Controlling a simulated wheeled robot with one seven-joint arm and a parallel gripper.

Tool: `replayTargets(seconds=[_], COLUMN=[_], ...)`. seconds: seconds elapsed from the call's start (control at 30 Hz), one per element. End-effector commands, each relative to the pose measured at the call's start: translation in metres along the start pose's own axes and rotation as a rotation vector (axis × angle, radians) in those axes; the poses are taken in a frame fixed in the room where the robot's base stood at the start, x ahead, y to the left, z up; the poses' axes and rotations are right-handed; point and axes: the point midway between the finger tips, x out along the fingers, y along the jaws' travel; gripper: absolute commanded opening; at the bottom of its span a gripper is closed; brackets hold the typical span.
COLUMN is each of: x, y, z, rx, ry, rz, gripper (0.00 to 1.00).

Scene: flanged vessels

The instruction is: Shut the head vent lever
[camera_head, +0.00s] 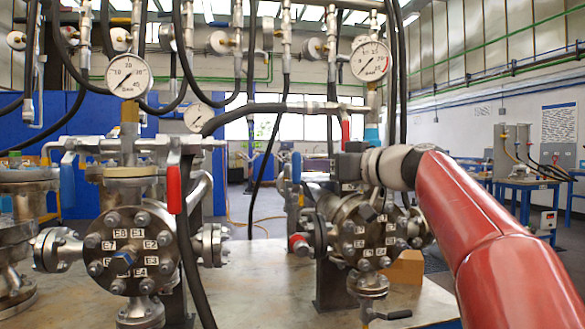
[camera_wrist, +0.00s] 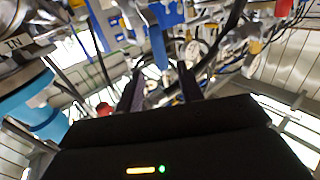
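A red-handled lever (camera_head: 346,130) hangs upright beside the gauge column of the right flanged vessel (camera_head: 368,232). A second red lever (camera_head: 173,190) hangs down on the left flanged vessel (camera_head: 126,250). The pictures do not label either one as the head vent lever. My gripper (camera_head: 322,172) is just below the right-hand lever, above the right vessel, apart from the lever's handle as far as I can see. In the wrist view, its two dark fingers (camera_wrist: 160,78) are spread with nothing held between them. A small red piece (camera_wrist: 105,108) shows left of the fingers; I cannot tell whether it is the lever.
A blue collar (camera_head: 371,133) sits under the right pressure gauge (camera_head: 370,60); a blue band (camera_wrist: 42,112) is close on the left in the wrist view. Black hoses (camera_head: 262,108) hang around the vessels. The metal table (camera_head: 255,285) is bare between the vessels.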

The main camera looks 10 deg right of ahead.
Motion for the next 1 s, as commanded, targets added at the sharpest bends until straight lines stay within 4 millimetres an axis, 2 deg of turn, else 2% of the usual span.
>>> replayTargets(seconds=[0.1,0.3,0.5,0.87,1.0], x=[0.012,0.045,0.069,0.076,0.076], y=[0.000,-0.001,-0.001,-0.001,-0.001], z=[-0.005,-0.006,-0.005,-0.002,-0.002], rx=[-0.001,0.001,-0.001,-0.003,-0.003], ry=[0.007,0.004,0.004,0.003,0.003], rz=[-0.006,-0.006,-0.004,-0.001,-0.001], gripper=[0.38,0.38,0.38,0.38,0.20])
